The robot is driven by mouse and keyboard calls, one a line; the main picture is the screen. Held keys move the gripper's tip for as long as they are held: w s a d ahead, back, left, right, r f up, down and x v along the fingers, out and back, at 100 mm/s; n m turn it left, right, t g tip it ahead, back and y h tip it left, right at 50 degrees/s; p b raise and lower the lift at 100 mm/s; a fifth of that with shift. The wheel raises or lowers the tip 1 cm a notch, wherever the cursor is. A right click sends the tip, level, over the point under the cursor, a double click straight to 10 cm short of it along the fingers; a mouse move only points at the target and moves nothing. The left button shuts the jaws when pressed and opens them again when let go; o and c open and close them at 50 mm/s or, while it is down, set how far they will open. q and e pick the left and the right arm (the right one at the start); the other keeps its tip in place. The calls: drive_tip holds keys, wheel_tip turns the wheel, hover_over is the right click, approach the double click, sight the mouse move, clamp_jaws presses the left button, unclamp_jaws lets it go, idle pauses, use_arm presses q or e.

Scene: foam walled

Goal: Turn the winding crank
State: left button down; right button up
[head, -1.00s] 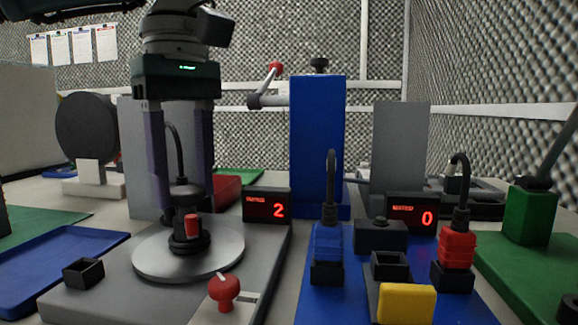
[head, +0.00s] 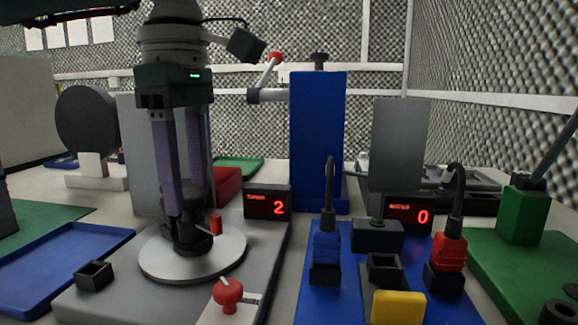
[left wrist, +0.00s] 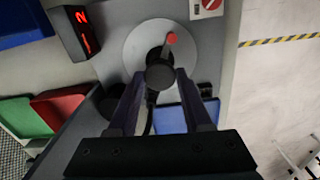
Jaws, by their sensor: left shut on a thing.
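The winding crank (head: 190,240) is a black piece on a round pale grey disc (head: 155,262), with a small red peg (head: 215,223) at its right side. My left gripper (head: 186,205) points down from above, its purple-grey fingers shut on the crank's black round knob. In the left wrist view the knob (left wrist: 159,76) sits between the fingertips, and the red peg (left wrist: 171,38) stands beyond it over the disc (left wrist: 140,38). The fingers partly hide the crank. A display (head: 267,204) behind the disc reads a red 2. My right gripper is out of view.
A red knob (head: 228,292) and a small black open box (head: 94,275) stand near the disc. A blue tower (head: 317,140) with a red-tipped lever rises behind. Cabled blue and red plugs (head: 448,252) stand at right, and a second display (head: 410,214) reads 0.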

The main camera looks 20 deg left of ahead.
use_arm(q)
drive_tip(key=shift+n+p, duration=1.45)
drive_tip(key=shift+n, duration=1.95)
drive_tip(key=shift+n+p, duration=1.25)
drive_tip(key=shift+n, duration=2.15)
drive_tip(key=shift+n+p, duration=1.35)
drive_tip(key=shift+n, duration=1.95)
drive_tip(key=shift+n+p, duration=1.5)
drive_tip(key=shift+n, duration=1.6)
drive_tip(key=shift+n+p, duration=1.9)
drive_tip(key=shift+n, duration=1.2)
drive_tip(key=shift+n+p, duration=2.05)
drive_tip(key=shift+n, duration=0.75)
drive_tip(key=shift+n+p, duration=2.3)
drive_tip(key=shift+n, duration=0.9)
drive_tip(key=shift+r+n+p, duration=0.1)
drive_tip(key=shift+n+p, duration=1.8)
drive_tip(key=shift+n, duration=1.2)
